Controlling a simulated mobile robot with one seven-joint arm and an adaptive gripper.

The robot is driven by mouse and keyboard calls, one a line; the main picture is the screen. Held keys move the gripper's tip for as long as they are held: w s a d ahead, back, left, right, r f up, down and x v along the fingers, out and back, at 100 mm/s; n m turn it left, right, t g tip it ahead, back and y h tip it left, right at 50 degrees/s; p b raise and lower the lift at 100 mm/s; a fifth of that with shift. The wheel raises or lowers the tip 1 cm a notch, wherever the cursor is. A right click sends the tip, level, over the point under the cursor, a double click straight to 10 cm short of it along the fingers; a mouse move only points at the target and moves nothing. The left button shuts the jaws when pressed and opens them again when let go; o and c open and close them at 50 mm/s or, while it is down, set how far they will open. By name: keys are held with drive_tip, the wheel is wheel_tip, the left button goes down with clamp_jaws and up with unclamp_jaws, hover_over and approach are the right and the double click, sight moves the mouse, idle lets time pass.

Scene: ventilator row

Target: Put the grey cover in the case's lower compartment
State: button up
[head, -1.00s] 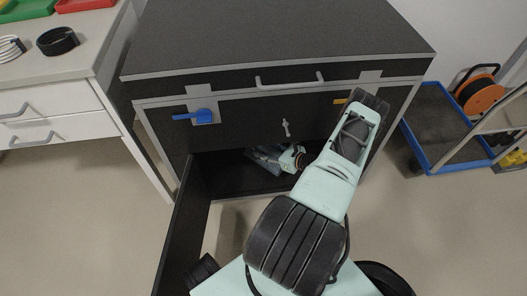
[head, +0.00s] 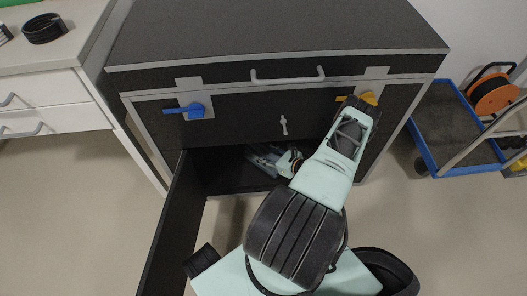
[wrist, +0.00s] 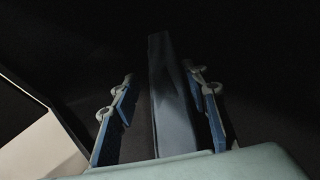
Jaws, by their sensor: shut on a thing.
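The case (head: 270,40) is a dark cabinet with grey edging. Its lower compartment (head: 222,172) is open, with the dark door (head: 170,230) swung out toward me on the left. My arm reaches in, and my gripper (head: 268,158) is inside this compartment, partly in shadow. The wrist view shows my gripper (wrist: 163,95) with a blue-padded finger on each side of a long grey piece, the grey cover (wrist: 172,105). My gripper is shut on it. The cover's far end is dim, and I cannot tell whether it touches the compartment floor.
A blue latch (head: 195,110) and a yellow latch (head: 369,98) sit on the case front. A white drawer unit (head: 50,100) stands at the left. A blue cart (head: 440,120) with an orange reel (head: 492,95) stands at the right. The floor between is clear.

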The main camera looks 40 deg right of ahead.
idle(0.3)
drive_tip(key=o, duration=1.4)
drive_tip(key=shift+f, duration=0.1)
drive_tip(key=shift+s+r, duration=0.2)
drive_tip(key=p+v, duration=0.3)
drive_tip(key=v, duration=0.8)
drive_tip(key=shift+s, duration=0.35)
drive_tip(key=shift+d, duration=0.1)
